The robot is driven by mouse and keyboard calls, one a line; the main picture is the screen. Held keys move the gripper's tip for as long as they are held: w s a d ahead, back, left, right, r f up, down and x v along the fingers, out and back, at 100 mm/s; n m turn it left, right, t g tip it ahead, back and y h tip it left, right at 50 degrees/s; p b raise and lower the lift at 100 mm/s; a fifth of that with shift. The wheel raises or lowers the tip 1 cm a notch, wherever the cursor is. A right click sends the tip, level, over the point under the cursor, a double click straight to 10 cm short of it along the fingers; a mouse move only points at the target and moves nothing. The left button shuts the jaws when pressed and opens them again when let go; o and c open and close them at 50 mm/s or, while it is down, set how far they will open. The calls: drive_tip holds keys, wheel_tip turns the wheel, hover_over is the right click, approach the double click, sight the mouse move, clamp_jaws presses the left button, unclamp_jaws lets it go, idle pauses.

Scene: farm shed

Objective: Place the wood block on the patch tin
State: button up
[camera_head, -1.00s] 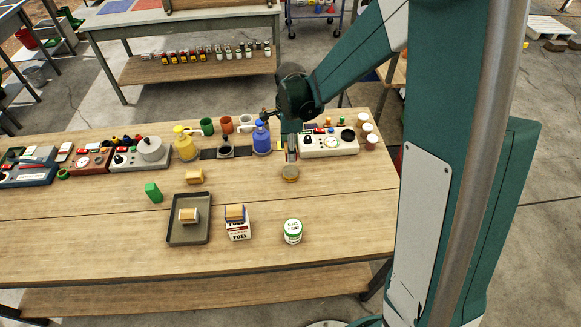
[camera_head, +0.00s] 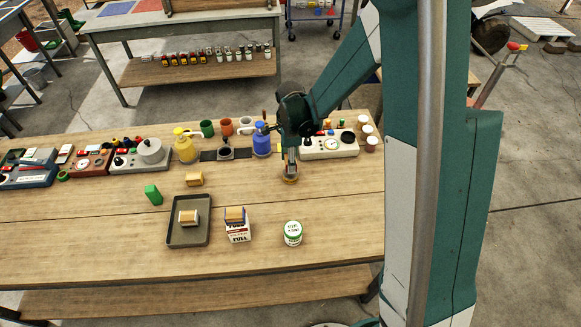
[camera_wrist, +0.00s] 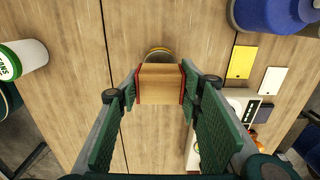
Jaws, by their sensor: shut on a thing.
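My gripper (camera_head: 290,163) is shut on a wood block (camera_wrist: 160,92), which fills the space between the two fingers in the wrist view (camera_wrist: 160,80). The block has a pale tan face and red edges at both sides. In the wrist view the tin (camera_wrist: 158,52) shows partly past the block's far edge; the block hides the rest. Whether block and tin touch I cannot tell.
A blue pump bottle (camera_head: 262,140) and a white panel with a dial (camera_head: 330,145) stand close behind. A white and green can (camera_head: 293,233) stands in front.

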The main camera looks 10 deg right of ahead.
drive_tip(key=shift+f, duration=1.85)
drive_tip(key=shift+f, duration=0.15)
drive_tip(key=o, duration=0.9)
drive_tip(key=shift+r, duration=0.2)
drive_tip(key=shift+r, duration=6)
drive_tip(key=shift+r, duration=0.1)
